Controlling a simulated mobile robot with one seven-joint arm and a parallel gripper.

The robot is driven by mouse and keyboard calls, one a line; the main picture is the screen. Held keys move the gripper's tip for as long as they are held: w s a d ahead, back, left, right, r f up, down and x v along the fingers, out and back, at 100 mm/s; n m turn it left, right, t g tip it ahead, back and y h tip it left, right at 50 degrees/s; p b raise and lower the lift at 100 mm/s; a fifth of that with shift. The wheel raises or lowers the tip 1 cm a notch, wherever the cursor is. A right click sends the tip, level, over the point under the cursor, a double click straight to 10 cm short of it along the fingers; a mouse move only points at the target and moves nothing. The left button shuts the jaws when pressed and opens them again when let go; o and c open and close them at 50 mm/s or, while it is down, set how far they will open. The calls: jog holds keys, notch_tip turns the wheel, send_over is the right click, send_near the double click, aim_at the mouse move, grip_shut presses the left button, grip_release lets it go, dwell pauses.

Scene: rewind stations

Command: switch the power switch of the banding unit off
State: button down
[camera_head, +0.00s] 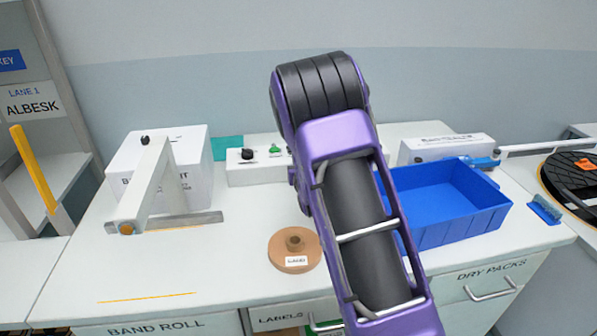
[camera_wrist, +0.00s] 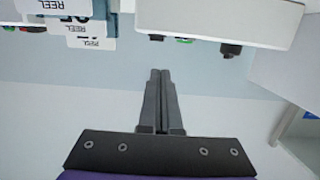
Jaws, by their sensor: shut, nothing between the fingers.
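The banding unit is a white box (camera_head: 185,175) at the back left of the bench, its lettering partly covered by a pale slanted arm (camera_head: 150,185) with a black knob on top. Beside it stands a low white control box (camera_head: 258,172) with a black knob (camera_head: 247,154) and a green control (camera_head: 274,149). I cannot tell which control is the power switch. The wrist view is upside down and shows the control box (camera_wrist: 215,18) with a dark knob (camera_wrist: 231,50). My gripper (camera_wrist: 160,72) is shut and empty, apart from the controls. My arm hides it in the head view.
A blue bin (camera_head: 450,215) stands on the right of the bench, before another white box (camera_head: 445,148). A brown roll (camera_head: 294,250) labelled LAND lies at the middle front. The bench's front left is mostly clear. White REEL labels (camera_wrist: 92,28) show in the wrist view.

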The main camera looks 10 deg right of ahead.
jog(key=shift+s+a+f, duration=0.1)
jog(key=shift+s+f, duration=0.1)
jog(key=shift+s, duration=1.05)
jog(key=shift+s+a+f, duration=0.1)
jog(key=shift+s+f, duration=0.05)
jog(key=shift+s, duration=1.1)
